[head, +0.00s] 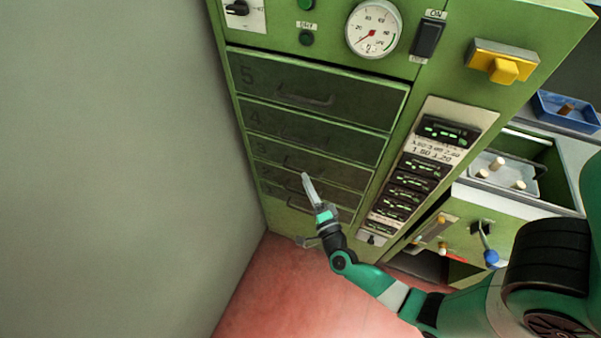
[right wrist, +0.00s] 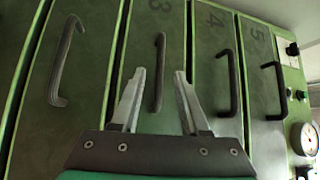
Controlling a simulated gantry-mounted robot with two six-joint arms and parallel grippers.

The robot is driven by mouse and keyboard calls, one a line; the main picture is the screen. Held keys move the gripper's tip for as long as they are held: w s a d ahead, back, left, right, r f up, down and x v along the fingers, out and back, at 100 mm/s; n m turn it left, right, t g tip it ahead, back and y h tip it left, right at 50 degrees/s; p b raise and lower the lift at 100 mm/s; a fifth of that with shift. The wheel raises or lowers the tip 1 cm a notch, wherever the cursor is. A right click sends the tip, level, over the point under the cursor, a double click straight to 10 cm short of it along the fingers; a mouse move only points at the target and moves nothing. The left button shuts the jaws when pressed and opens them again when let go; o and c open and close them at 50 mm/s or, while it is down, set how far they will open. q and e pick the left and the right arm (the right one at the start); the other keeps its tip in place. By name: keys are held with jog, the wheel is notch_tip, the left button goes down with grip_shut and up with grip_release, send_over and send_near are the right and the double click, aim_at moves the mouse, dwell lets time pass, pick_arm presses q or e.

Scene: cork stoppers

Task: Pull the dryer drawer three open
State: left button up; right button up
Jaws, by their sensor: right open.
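The dryer is a green cabinet with a column of dark green drawers numbered in the head view. Drawer three (head: 338,176) is shut, its front flush with the others. It also shows in the right wrist view (right wrist: 140,45), marked 3, with a dark bar handle (right wrist: 158,75). My right gripper (head: 305,177) is in front of the lower drawers, by drawer three. In the right wrist view its two fingers (right wrist: 160,85) are open and empty, and the handle appears between them. I cannot tell how far the tips are from the handle. My left gripper is not in view.
Drawers four (head: 310,135) and five (head: 320,90) are above, also shut. A panel of displays (head: 415,180) is right of the drawers. An open drawer with stoppers (head: 545,155) and a blue tray (head: 565,112) are farther right. The reddish floor (head: 275,290) before the cabinet is clear.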

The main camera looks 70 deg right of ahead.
aim_at(301, 171)
jog(key=x, duration=0.5)
jog(key=shift+b, duration=0.35)
grip_shut()
dwell(1.0)
